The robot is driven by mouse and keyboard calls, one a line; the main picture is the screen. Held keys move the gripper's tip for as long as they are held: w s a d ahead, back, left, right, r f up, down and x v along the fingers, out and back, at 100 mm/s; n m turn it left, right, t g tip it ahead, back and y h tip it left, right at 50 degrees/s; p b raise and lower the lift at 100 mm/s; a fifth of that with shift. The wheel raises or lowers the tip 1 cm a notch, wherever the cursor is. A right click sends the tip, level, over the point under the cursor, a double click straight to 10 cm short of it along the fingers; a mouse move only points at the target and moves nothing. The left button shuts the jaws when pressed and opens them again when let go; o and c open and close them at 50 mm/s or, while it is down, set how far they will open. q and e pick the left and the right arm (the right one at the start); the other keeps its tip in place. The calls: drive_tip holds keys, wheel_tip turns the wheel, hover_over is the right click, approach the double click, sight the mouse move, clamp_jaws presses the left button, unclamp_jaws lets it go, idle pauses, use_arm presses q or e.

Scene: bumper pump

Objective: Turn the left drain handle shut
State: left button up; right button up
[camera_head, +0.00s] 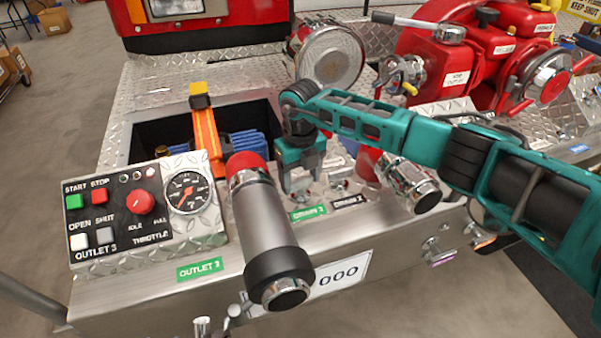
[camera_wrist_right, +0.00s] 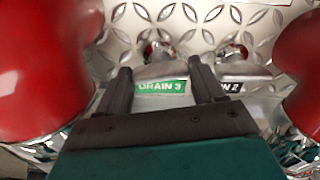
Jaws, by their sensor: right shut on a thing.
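The left drain handle (camera_wrist_right: 163,71) is a small silver lever just above the green DRAIN 3 label in the right wrist view. My right gripper (camera_wrist_right: 160,74) has its two dark fingers on either side of it and is shut on it. In the head view my teal right gripper (camera_head: 302,186) reaches down behind the green DRAIN 3 label (camera_head: 308,212) and hides most of this handle. The other drain handle (camera_wrist_right: 238,71) is to the right, above the black DRAIN 2 label (camera_wrist_right: 230,88), outside the fingers. My left gripper is not in view.
A large silver and red outlet nozzle (camera_head: 266,228) stands close left of the gripper; a second outlet (camera_head: 410,183) is on the right. A control panel (camera_head: 145,208) with buttons and gauge is at left. A red pump (camera_head: 465,65) stands behind my arm.

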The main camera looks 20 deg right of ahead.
sight(301, 180)
drive_tip(key=shift+m, duration=1)
drive_tip(key=shift+p, duration=0.3)
drive_tip(key=o, duration=1)
drive_tip(key=shift+o, duration=0.2)
drive_tip(key=shift+r, duration=0.1)
wheel_tip(301, 180, up, 13)
drive_tip(key=shift+f, duration=0.2)
